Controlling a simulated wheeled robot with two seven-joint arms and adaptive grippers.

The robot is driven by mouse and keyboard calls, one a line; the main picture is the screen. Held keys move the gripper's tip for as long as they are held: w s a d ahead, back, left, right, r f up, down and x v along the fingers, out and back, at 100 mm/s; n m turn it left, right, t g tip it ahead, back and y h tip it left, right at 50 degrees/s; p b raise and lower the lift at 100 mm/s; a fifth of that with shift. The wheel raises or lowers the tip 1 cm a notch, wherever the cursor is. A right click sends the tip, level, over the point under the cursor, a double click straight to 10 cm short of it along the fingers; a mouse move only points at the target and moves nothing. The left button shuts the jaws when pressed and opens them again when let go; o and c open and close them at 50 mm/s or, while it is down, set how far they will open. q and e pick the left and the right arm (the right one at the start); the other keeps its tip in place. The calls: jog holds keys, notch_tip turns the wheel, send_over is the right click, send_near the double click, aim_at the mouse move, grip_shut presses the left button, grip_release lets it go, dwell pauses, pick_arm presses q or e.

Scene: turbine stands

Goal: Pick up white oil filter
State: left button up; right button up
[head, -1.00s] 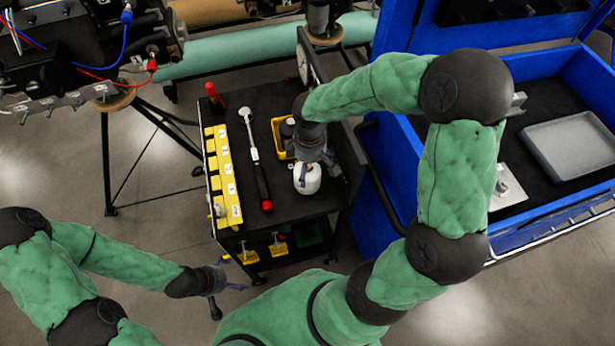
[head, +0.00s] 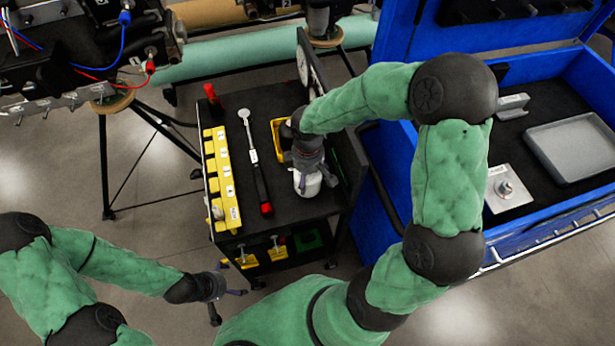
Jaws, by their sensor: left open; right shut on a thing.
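The white oil filter (head: 306,186) is a small white cylinder over the black top of the tool cart (head: 240,125), near its right front part. My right gripper (head: 309,172) comes down over the filter from above and is shut on it, hiding its top. I cannot tell whether the filter still touches the cart top. My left gripper (head: 229,288) is open and empty, low at the left front of the cart, away from the filter.
A yellow socket strip (head: 222,180), a torque wrench (head: 254,160) and a partly hidden yellow bin (head: 277,128) are on the cart. A red-topped item (head: 211,92) stands at its back left. A blue crate (head: 395,190) with a grey tray (head: 575,146) is at the right.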

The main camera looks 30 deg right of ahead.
jog(key=shift+r+p, duration=0.3)
jog(key=shift+r, duration=0.2)
notch_tip(320, 180, up, 2)
jog(key=shift+r+p, duration=0.1)
jog(key=shift+p, duration=0.5)
jog(key=s+a+r+p, duration=0.4)
jog(key=s+a+r, duration=0.4)
jog(key=a, duration=0.3)
jog(key=shift+s+r, duration=0.3)
jog(key=shift+r, duration=0.6)
